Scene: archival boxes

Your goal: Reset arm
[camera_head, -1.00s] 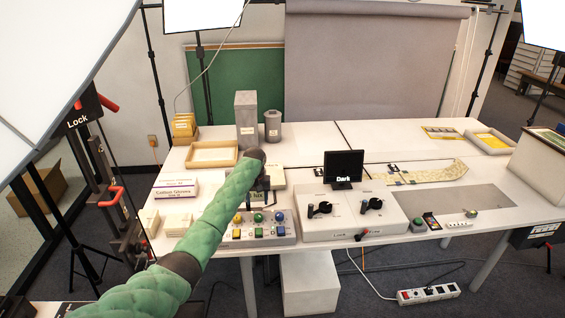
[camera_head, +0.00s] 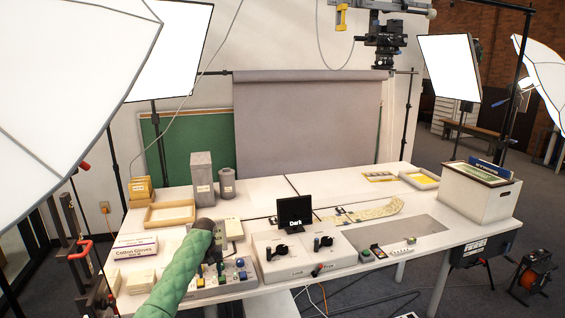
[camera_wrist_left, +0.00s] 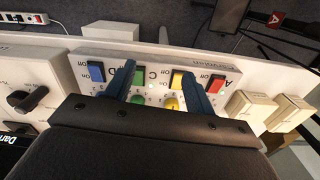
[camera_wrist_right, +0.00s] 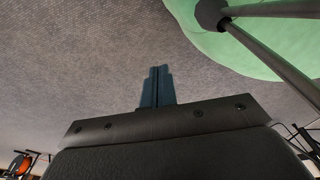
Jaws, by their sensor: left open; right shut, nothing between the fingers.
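My left arm in its green sleeve reaches over the table in the head view, with the left gripper (camera_head: 212,262) above the control panel (camera_head: 180,285) of coloured buttons and knobs. In the left wrist view the gripper (camera_wrist_left: 157,75) is open, its two blue fingers apart over the panel (camera_wrist_left: 228,68), with nothing between them. I cannot tell whether the fingertips touch the panel. My right gripper (camera_wrist_right: 157,80) is shut and empty in the right wrist view, over grey carpet (camera_wrist_right: 90,70). It is not in the head view.
A document box (camera_head: 478,195) stands at the right end. Softbox lights (camera_head: 448,66) surround it.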

